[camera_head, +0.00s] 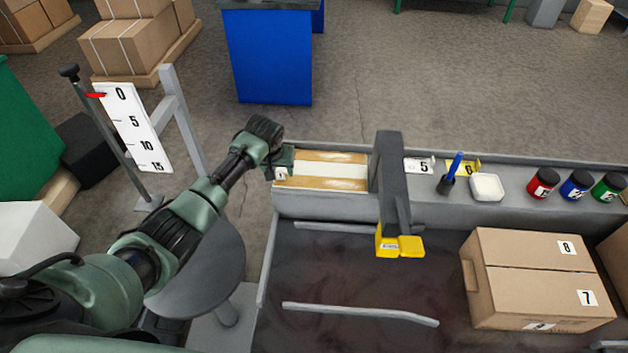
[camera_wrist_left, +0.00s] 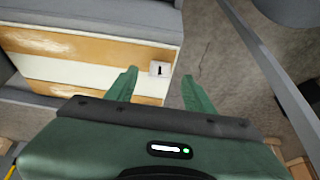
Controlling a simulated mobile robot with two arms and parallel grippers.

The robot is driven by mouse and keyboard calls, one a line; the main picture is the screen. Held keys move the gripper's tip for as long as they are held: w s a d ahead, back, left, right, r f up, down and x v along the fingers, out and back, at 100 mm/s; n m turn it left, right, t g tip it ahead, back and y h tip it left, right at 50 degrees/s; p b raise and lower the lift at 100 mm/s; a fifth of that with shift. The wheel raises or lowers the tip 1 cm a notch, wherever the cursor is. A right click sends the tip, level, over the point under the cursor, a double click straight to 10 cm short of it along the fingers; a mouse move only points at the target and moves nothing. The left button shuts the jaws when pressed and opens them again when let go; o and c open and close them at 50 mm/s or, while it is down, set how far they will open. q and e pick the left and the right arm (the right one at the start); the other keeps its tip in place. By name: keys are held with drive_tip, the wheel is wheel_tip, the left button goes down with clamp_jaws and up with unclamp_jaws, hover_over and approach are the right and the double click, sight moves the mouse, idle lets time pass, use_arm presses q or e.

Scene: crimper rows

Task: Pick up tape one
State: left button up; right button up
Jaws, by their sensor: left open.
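Tape one is a small white tab marked 1 (camera_head: 281,173) at the left end of a brown panel (camera_head: 320,184) with a white strip along its middle. The tab also shows in the left wrist view (camera_wrist_left: 160,69), at the panel's edge. My left gripper (camera_head: 284,160) is at that end of the panel. In the left wrist view its two green fingers (camera_wrist_left: 160,73) are apart, one on each side of the tab as seen from the camera. Nothing is held between them. I cannot tell how far the fingertips are from the tab. My right gripper is not in view.
A dark grey upright arm (camera_head: 391,170) with a yellow block (camera_head: 400,244) stands right of the panel. A white dish (camera_head: 487,187) and coloured jars (camera_head: 575,186) sit farther right. A cardboard box (camera_head: 540,275) lies in front. A numbered board (camera_head: 133,127) stands left.

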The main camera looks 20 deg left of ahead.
use_arm(q)
drive_tip(key=shift+x, duration=1.4)
drive_tip(key=shift+w, duration=0.1)
clamp_jaws()
drive_tip(key=shift+r, duration=0.1)
